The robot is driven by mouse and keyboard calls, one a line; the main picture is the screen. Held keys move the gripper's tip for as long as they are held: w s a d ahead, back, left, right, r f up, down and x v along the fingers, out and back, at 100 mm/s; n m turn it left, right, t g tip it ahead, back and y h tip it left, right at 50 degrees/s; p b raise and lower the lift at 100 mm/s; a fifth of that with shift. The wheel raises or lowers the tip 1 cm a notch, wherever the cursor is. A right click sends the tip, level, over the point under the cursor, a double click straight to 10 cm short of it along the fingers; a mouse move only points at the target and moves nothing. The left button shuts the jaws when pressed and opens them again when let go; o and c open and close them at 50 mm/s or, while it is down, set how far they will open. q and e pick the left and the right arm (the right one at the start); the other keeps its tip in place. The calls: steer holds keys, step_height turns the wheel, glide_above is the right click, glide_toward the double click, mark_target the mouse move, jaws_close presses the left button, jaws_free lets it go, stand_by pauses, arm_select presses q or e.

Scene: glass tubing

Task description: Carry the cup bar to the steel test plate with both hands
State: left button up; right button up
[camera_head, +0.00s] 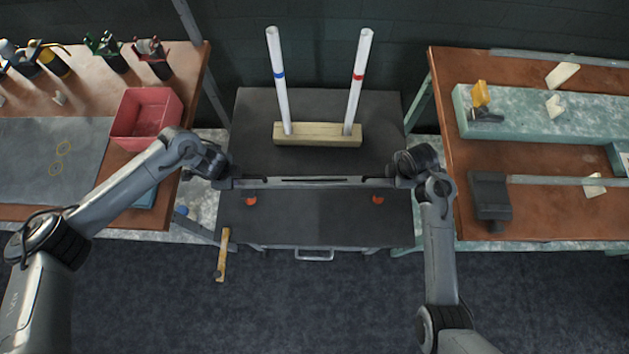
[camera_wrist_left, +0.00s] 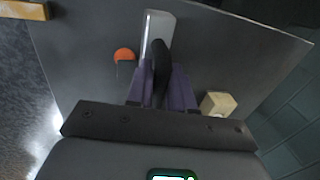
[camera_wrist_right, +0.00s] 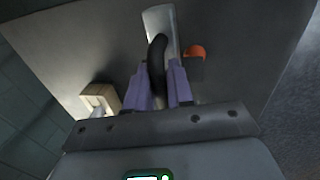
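The cup bar (camera_head: 315,182) is a long grey bar lying level across the front of the dark central stand. My left gripper (camera_head: 230,182) is closed around its left black handle, which also shows in the left wrist view (camera_wrist_left: 161,72). My right gripper (camera_head: 398,181) is closed around the right handle, also seen in the right wrist view (camera_wrist_right: 157,68). I cannot tell whether the bar touches the stand. A flat grey plate with two yellow circles (camera_head: 90,150), apparently the steel test plate, lies on the left bench.
Two orange discs (camera_head: 251,200) (camera_head: 377,199) show in front of the bar. A wooden block (camera_head: 318,140) with two upright white tubes stands behind it. A red bin (camera_head: 147,112) sits beside the plate. A hammer (camera_head: 223,254) shows at the stand's front left.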

arm_select(q)
jaws_close()
arm_select(e)
jaws_close()
arm_select(q)
steer(key=shift+r, duration=0.15)
arm_select(e)
steer(key=shift+r, duration=0.15)
stand_by(0.6)
